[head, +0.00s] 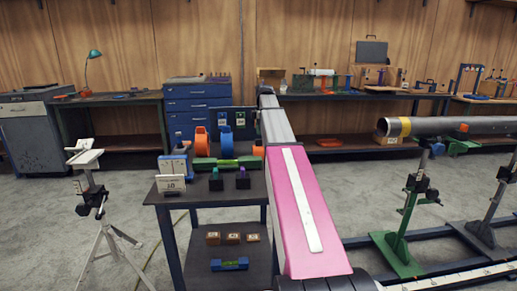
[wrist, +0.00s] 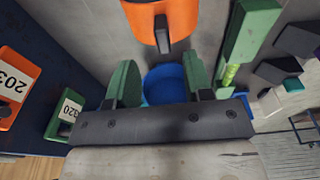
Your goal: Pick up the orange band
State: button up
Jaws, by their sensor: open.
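The orange band (wrist: 160,20) shows at the top of the wrist view, cut off by the frame edge, with a dark tab on its near side. An upright orange round piece (head: 202,141) on the work cart in the head view looks like it, but I cannot be sure. My gripper (wrist: 158,78) is open, with two green-faced fingers spread apart. A round blue piece (wrist: 165,82) shows between and beyond the fingers; I cannot tell any contact. The orange band lies beyond the fingertips, apart from them. The gripper is not clear in the head view.
The cart (head: 190,196) carries green and dark parts. A green bar (wrist: 250,35) lies right of the band in the wrist view. Numbered orange (wrist: 14,85) and green (wrist: 66,115) labelled pieces are at left. A pipe (head: 455,126) on stands is at right.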

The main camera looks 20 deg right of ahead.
aim_at(259, 140)
jog(key=shift+s+a+f, duration=0.1)
jog(key=shift+a+f, duration=0.1)
jog(key=shift+f, duration=1.25)
jog(key=shift+a+f, duration=0.15)
jog(key=shift+f, duration=1.3)
grip_shut()
